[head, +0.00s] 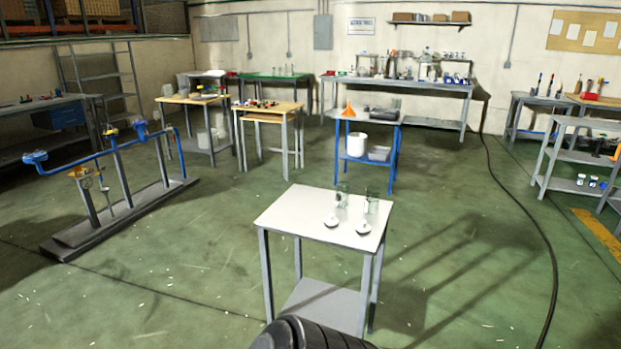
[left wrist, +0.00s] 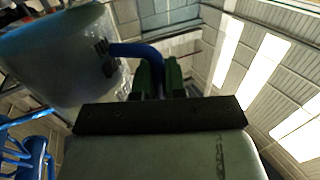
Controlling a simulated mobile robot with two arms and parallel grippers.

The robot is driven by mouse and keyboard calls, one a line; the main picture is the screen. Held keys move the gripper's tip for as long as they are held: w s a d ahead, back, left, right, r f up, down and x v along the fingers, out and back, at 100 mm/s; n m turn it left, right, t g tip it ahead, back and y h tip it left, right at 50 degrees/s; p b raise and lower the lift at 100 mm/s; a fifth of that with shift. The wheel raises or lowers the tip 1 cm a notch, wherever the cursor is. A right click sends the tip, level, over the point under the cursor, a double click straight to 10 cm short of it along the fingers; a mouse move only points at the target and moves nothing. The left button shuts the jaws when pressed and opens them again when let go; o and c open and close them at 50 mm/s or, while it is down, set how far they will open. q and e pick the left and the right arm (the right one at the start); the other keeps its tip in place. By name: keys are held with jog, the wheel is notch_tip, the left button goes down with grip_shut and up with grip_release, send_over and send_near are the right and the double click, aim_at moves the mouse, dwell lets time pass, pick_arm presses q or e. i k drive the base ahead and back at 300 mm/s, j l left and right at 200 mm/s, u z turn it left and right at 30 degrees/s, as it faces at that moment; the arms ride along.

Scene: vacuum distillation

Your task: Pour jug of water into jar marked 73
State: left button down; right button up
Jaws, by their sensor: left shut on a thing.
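In the left wrist view my left gripper (left wrist: 158,78) has its green fingers shut on the blue handle (left wrist: 135,50) of a large pale, translucent jug (left wrist: 60,52). The jug lies to the left of the fingers in that view; how full it is I cannot tell. In the head view two clear glass jars (head: 343,196) (head: 372,204) stand side by side on a small white-topped table (head: 285,218). Any marking on them is too small to read. Neither gripper shows in the head view, and the jug does not show there.
Two round white pieces (head: 331,220) (head: 363,227) lie in front of the jars. A blue-framed stand with a white bucket (head: 357,144) is behind the table. A pipe rig (head: 120,190) stands at left, a black cable (head: 545,250) lies at right. Green floor around the table is open.

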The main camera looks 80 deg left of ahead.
aim_at(343, 188)
jog(key=k+j+u, duration=0.15)
jog(key=j, duration=0.3)
jog(key=k+j+u, duration=0.1)
jog(key=j, duration=0.4)
jog(key=k+j+u, duration=0.15)
jog(key=j, duration=0.3)
jog(key=k+j+u, duration=0.1)
jog(key=j, duration=0.4)
jog(key=k+j, duration=0.1)
jog(key=j, duration=0.4)
jog(key=k+j, duration=0.1)
jog(key=j, duration=0.4)
jog(key=k+j, duration=0.1)
jog(key=j, duration=0.45)
jog(key=k+j, duration=0.1)
jog(key=j, duration=0.4)
jog(key=k+j, duration=0.1)
jog(key=j, duration=0.4)
jog(key=k+j+u, duration=0.1)
jog(key=j, duration=0.4)
